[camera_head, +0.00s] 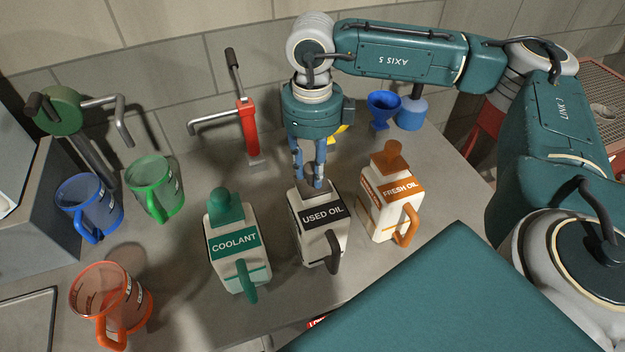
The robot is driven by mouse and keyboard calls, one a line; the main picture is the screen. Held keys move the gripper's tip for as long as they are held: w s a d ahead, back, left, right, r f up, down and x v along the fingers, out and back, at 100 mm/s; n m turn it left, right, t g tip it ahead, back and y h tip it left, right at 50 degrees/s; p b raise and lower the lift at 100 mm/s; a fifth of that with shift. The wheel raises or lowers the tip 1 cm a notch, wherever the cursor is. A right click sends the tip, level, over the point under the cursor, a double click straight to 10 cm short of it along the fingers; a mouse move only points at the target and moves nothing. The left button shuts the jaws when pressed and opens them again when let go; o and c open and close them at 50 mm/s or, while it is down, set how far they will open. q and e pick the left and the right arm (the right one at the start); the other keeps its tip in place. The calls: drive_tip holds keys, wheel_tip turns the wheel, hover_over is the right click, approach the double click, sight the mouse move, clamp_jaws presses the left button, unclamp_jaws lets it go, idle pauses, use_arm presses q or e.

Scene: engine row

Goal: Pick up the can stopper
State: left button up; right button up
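Three labelled cans stand in a row on the grey worktop. The USED OIL can (320,235) is in the middle, with a black label and dark handle. My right gripper (309,181) points down over its top, its two blue-grey fingers a little apart at the dark stopper. The fingers mostly hide that stopper, and I cannot tell whether they grip it. The COOLANT can (237,257), at left, has a green stopper (225,205). The FRESH OIL can (377,213), at right, has an orange stopper (390,158). My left gripper is not in view.
A blue mug (88,205), a green mug (157,190) and an orange mug (107,297) stand at the left. A red hand pump (247,128) stands behind the cans. A blue funnel (383,106) is at the back right. The worktop between mugs and COOLANT can is clear.

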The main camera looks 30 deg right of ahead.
clamp_jaws()
drive_tip(key=shift+w+r+b, duration=0.1)
drive_tip(key=shift+r+b, duration=0.2)
drive_tip(key=shift+r, duration=0.3)
wheel_tip(320, 180, up, 19)
drive_tip(key=b, duration=0.1)
drive_tip(key=shift+f, duration=0.1)
